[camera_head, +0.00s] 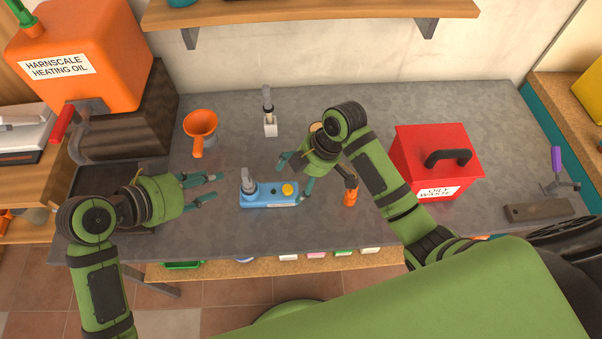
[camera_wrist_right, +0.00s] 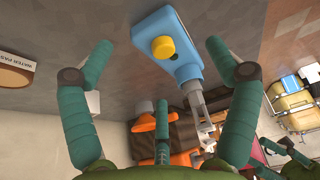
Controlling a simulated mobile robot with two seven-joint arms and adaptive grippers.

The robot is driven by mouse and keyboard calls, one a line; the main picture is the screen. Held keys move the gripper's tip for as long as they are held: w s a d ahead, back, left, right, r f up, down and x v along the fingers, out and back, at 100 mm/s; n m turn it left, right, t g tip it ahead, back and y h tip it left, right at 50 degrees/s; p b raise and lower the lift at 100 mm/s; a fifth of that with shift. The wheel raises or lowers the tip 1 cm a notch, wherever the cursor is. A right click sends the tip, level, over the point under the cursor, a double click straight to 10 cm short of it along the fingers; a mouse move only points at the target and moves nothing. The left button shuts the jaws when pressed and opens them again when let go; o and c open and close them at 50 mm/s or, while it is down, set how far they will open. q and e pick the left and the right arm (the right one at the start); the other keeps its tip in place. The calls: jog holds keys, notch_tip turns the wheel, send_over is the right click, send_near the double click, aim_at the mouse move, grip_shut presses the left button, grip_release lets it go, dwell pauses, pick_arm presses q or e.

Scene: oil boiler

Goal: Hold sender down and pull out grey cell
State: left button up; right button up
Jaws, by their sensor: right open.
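The blue sender (camera_head: 270,196) lies on the grey worktop, with a yellow round part (camera_head: 288,190) at its right end. The grey cell (camera_head: 249,182) stands up from its left end. The sender (camera_wrist_right: 178,65) and the grey cell (camera_wrist_right: 196,100) also show in the right wrist view. My right gripper (camera_head: 292,180) is open near the sender's right end. In the right wrist view its fingers (camera_wrist_right: 160,62) are spread to either side of the sender, with nothing gripped. My left gripper (camera_head: 214,188) is open and empty, left of the sender, its fingers pointing towards the grey cell.
A similar grey piece stands in a white holder (camera_head: 270,128) behind the sender. An orange funnel (camera_head: 200,125) is at the back left. An orange-handled tool (camera_head: 350,196) and a red waste box (camera_head: 436,160) are to the right. The orange oil tank (camera_head: 80,60) is far left.

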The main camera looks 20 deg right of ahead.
aim_at(291, 188)
jog(key=x, duration=0.5)
jog(key=shift+a+f, duration=0.2)
jog(key=shift+f, duration=0.2)
jog(key=shift+c, duration=0.4)
